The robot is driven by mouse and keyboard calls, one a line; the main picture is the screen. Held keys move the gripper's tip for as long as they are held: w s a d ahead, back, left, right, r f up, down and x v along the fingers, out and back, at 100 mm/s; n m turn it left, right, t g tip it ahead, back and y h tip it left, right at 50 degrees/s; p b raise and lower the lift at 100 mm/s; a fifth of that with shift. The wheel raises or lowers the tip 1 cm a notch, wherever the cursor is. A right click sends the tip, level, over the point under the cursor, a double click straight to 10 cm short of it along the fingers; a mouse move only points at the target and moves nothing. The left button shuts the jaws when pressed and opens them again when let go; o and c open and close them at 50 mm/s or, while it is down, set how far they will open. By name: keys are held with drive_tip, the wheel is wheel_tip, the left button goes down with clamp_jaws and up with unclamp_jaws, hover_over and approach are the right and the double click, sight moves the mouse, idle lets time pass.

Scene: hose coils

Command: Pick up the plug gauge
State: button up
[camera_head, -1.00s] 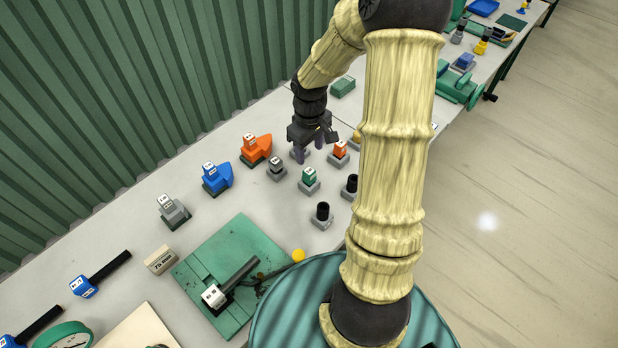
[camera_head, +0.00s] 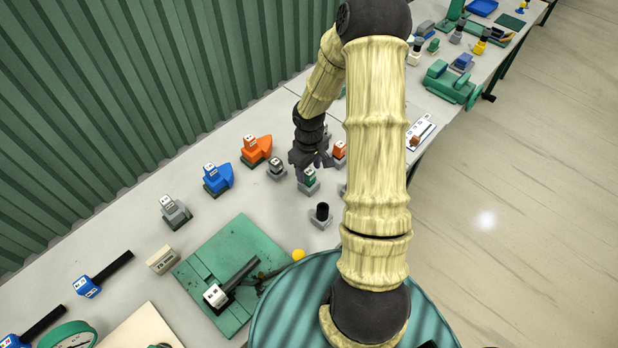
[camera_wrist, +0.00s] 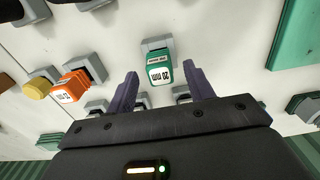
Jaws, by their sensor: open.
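A small green plug gauge (camera_head: 310,175), labelled 20 mm in the wrist view (camera_wrist: 160,75), stands in a grey holder on the bench. My gripper (camera_wrist: 161,82) is open, with its two dark fingers on either side of this gauge in the wrist view. I cannot tell whether the fingers touch it. In the head view my gripper (camera_head: 312,163) is just behind the green gauge, with its fingers partly hidden. An orange plug gauge (camera_wrist: 70,90) stands in its own holder to the left in the wrist view, and also shows in the head view (camera_head: 340,149).
A grey-topped piece (camera_head: 276,168) and a black-topped piece (camera_head: 322,211) stand close by. Orange (camera_head: 256,149), blue (camera_head: 217,178) and grey (camera_head: 174,211) blocks line the left. The green corrugated wall (camera_head: 120,90) is behind.

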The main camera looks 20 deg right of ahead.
wheel_tip(320, 180, down, 2)
drive_tip(key=shift+f, duration=0.1)
idle(0.4)
clamp_jaws()
